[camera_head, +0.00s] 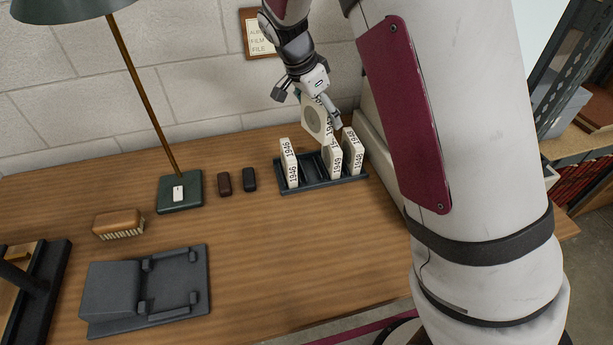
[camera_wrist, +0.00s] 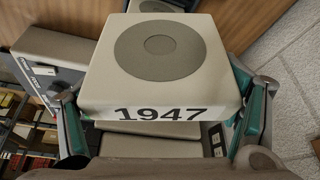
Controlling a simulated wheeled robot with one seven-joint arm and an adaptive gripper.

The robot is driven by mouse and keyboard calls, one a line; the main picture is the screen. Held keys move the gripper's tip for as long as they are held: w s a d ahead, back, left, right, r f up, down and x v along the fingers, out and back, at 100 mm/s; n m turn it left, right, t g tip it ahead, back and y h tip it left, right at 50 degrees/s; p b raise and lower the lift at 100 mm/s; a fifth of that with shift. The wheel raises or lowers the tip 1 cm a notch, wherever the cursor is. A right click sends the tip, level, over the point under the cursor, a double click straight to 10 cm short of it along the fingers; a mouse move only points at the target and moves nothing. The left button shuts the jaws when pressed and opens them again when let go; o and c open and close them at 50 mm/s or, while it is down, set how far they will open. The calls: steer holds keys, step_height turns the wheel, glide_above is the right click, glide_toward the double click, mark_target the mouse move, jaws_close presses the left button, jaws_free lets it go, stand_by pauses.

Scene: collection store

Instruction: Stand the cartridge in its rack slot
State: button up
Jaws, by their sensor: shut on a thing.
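My gripper (camera_head: 308,97) is shut on a pale cartridge (camera_head: 313,118) with a grey disc on its face. In the wrist view the cartridge (camera_wrist: 160,45) sits between the two teal finger pads, its edge label reading 1947. It is held tilted above the dark rack (camera_head: 325,185) and overlaps the cartridges behind and below it in the head view. The rack stands on the desk near the wall. A cartridge marked 1946 (camera_head: 289,165) stands at its left end. Cartridges marked 1949 (camera_head: 336,163) and 1948 (camera_head: 354,153) stand at its right. Open slots show between 1946 and 1949.
Two small dark blocks (camera_head: 224,184) and a green lamp base (camera_head: 180,192) are left of the rack. A brush (camera_head: 119,224) and a grey stand (camera_head: 148,290) lie farther left. A wall sign (camera_head: 259,35) hangs behind. The desk in front of the rack is clear.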

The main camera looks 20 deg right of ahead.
mark_target(316, 124)
steer(key=f+m+b, duration=0.1)
steer(key=f+m+g+b, duration=0.1)
steer(key=f, duration=0.1)
steer(key=w+a+f+m, duration=0.1)
steer(key=shift+f+m+b, duration=0.15)
steer(key=shift+m+b, duration=0.15)
steer(key=shift+b, duration=0.1)
step_height(316, 124, down, 10)
steer(key=shift+s+r+b, duration=0.1)
steer(key=shift+b, duration=0.2)
steer(key=o, duration=1.2)
